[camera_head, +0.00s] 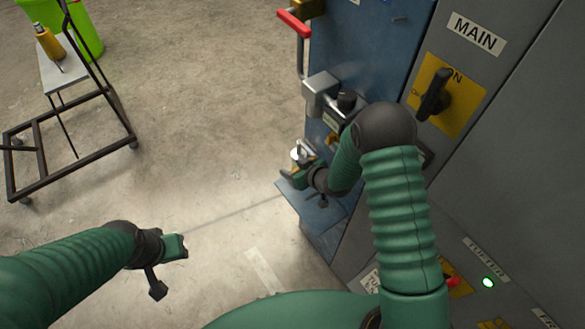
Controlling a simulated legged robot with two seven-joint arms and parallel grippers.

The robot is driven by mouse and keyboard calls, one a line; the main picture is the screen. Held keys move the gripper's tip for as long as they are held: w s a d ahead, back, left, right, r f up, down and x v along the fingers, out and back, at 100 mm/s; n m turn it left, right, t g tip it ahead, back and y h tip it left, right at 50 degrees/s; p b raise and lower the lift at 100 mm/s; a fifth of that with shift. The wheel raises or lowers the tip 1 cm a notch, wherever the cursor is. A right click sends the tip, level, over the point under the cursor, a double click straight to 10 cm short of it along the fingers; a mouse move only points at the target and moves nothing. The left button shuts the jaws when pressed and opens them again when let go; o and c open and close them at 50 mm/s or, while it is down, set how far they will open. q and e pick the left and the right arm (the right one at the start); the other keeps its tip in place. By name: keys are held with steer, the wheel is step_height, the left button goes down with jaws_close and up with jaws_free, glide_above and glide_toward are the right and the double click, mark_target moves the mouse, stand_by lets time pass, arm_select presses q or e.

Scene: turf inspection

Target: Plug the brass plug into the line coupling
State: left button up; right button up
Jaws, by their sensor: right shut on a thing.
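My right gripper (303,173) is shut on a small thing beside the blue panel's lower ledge. A silvery round part with a bit of yellow (300,153) shows at its fingers. I cannot tell whether this is the brass plug, as the gripper covers much of it. A grey metal block (320,88) with a black knob (347,100) is on the blue panel above the gripper. I cannot make out which fitting is the line coupling. My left gripper (174,248) is over open floor at lower left, away from the panel; its opening is unclear.
A red-handled lever (294,23) and a brass fitting (308,7) stick out above. A grey cabinet (480,130) with a black rotary switch (435,95) stands at right. A dark-framed cart (70,105) and a green bin (85,30) stand at upper left. The middle floor is clear.

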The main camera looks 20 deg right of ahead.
arm_select(q)
steer(key=shift+a, duration=0.1)
arm_select(e)
steer(key=shift+w+d, duration=0.15)
steer(key=shift+w, duration=0.05)
steer(key=shift+d, duration=0.1)
steer(key=shift+w+r, duration=0.1)
steer(key=shift+r, duration=0.05)
